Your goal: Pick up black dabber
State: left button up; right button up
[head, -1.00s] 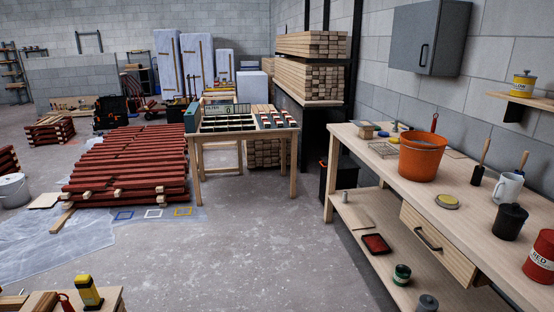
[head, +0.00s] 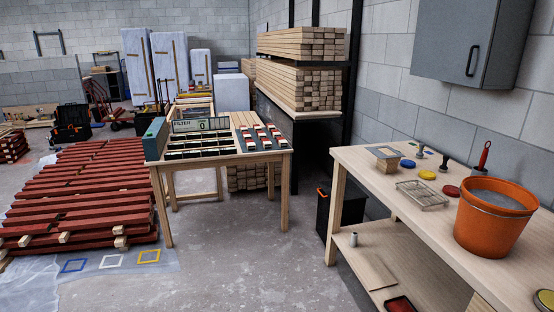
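Two small dark knob-handled pieces, which look like dabbers, stand near the back edge of the workbench on the right. One dark dabber (head: 419,152) is behind the blue disc, and another dark dabber (head: 445,163) stands a little to its right. They are too small to tell which one is the black dabber. Neither of my grippers is in view.
The workbench (head: 368,190) also holds blue (head: 407,163), yellow (head: 427,175) and red (head: 451,191) discs, a wire rack (head: 421,195) and an orange bucket (head: 492,225). A sorting table (head: 222,157) stands left. Floor between (head: 270,265) is clear.

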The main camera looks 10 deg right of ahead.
aim_at(443, 168)
jog(key=i+z, duration=0.45)
jog(key=i+j+z, duration=0.2)
jog(key=i+z, duration=0.2)
jog(key=i, duration=0.15)
jog(key=i+j+z, duration=0.3)
jog(key=i+z, duration=0.15)
